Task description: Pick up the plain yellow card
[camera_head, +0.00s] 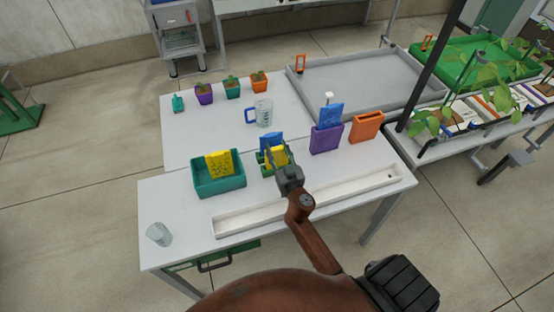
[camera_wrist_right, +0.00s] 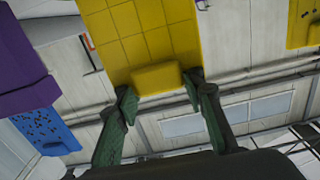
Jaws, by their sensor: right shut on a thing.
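A yellow card (camera_head: 278,156) is held by my right gripper (camera_head: 281,162) near the middle of the table. In the right wrist view the card (camera_wrist_right: 150,35) has thin grid lines and no dots. The fingers of my right gripper (camera_wrist_right: 160,95) are shut on its tab at the lower edge. In the head view the gripper partly covers the card, and I cannot tell whether it is clear of the green holder (camera_head: 262,160) below. Another yellow card (camera_head: 219,163), with dark marks, stands in a teal bin (camera_head: 221,187) to the left. My left gripper is not in view.
A blue card (camera_head: 270,141) is just behind. A purple holder (camera_head: 325,139) with a blue card (camera_head: 331,115) and an orange holder (camera_head: 366,127) stand right. A long white tray (camera_head: 320,198) lies in front. A blue-handled mug (camera_head: 263,113) and a clear cup (camera_head: 159,235) stand apart.

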